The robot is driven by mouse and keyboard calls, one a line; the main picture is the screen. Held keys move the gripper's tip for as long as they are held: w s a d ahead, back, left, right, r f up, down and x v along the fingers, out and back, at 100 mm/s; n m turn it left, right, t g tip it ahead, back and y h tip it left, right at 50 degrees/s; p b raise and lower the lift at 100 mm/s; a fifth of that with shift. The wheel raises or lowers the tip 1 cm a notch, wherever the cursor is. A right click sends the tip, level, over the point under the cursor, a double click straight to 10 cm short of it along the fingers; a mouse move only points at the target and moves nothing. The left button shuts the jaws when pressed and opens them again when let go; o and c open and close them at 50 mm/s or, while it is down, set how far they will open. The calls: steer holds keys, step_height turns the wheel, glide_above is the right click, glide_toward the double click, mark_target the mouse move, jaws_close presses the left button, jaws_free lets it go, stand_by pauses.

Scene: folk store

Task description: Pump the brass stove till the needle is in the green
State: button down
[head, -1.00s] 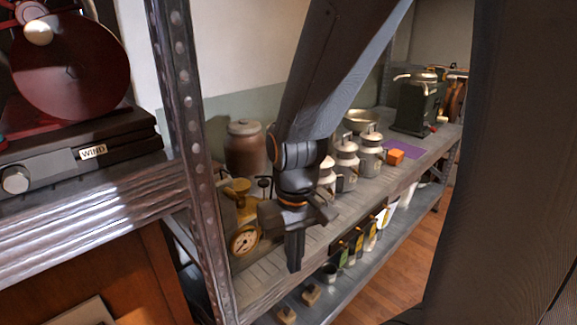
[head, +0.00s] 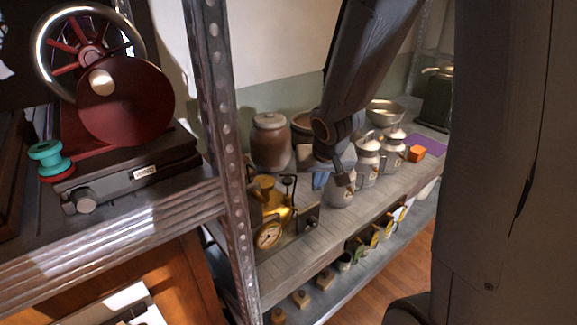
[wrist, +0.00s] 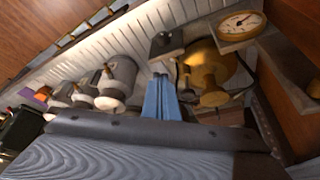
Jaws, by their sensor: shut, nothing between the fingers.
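The brass stove (head: 274,200) stands on the grey slatted shelf, beside the metal post. Its round dial gauge (head: 268,235) faces the front; the needle is too small to read against any green. In the wrist view the stove (wrist: 205,65) and gauge (wrist: 241,24) are at the upper right. A thin black handle (head: 289,181) rises by the stove. My gripper (head: 319,184) is right of the stove, near the milk cans and apart from the brass body. In the wrist view its blue fingers (wrist: 161,90) are together and empty.
A dark box with a knob (head: 308,218) sits right of the stove. A brown crock (head: 270,142) stands behind it. Milk cans (head: 367,163), an orange cube (head: 416,152) and a purple mat (head: 430,145) are farther right. The metal post (head: 222,130) stands at left.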

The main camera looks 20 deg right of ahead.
steer(key=w+a+r+m+t+y+p, duration=0.1)
steer(key=w+a+r+t+y+p, duration=0.2)
steer(key=w+a+r+y+p, duration=0.2)
steer(key=w+r+p, duration=0.3)
steer(key=shift+w+r+p, duration=0.15)
steer(key=shift+r+p, duration=0.15)
steer(key=shift+r, duration=0.05)
steer(key=shift+d+f, duration=0.1)
steer(key=shift+f, duration=0.05)
steer(key=b, duration=0.8)
glide_above(291, 181)
step_height(291, 181, down, 6)
steer(key=shift+f, duration=0.25)
steer(key=shift+f+b, duration=0.7)
steer(key=shift+f, duration=0.35)
stand_by(0.5)
steer(key=shift+f, duration=0.4)
steer(key=shift+f, duration=0.1)
stand_by(0.3)
